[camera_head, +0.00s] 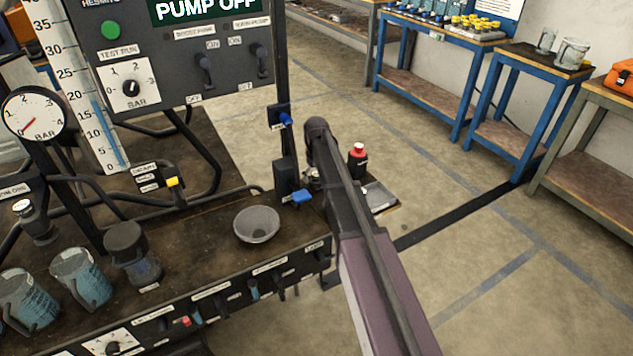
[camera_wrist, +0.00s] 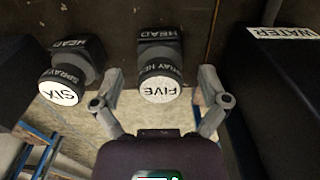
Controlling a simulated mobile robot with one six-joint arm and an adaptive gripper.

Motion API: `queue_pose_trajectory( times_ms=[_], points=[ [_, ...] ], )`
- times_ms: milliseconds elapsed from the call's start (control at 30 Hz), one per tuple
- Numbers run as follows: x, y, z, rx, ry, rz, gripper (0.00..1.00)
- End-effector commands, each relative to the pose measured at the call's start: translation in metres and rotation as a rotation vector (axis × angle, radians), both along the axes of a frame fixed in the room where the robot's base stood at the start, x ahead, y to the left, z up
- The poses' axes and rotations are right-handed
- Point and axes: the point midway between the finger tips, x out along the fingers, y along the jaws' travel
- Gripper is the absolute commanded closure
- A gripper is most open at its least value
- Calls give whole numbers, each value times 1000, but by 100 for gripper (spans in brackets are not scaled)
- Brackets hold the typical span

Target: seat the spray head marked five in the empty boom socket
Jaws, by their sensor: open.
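In the wrist view, the spray head marked five (camera_wrist: 160,70) is a black cylinder with a white label on its round end, mounted against a dark surface. The label reads upside down. The spray head marked six (camera_wrist: 72,72) is a similar black head to its left. My gripper (camera_wrist: 162,80) is open, with one finger on each side of head five. I cannot tell whether either finger touches it. In the head view my arm hides the gripper and both heads. I cannot make out the empty boom socket in either view.
A dark box labelled WATER (camera_wrist: 285,75) stands close on the right in the wrist view. Open floor (camera_head: 500,240) lies right.

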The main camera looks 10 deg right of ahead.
Motion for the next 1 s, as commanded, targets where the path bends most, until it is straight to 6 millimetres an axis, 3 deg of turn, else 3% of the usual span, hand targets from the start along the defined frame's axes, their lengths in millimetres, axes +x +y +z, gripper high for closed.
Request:
queue_pose_trajectory(
  times_ms=[833,1000],
  points=[
    [0,0,0,0,0,0,6],
    [0,0,0,0,0,0,56]
  ],
)
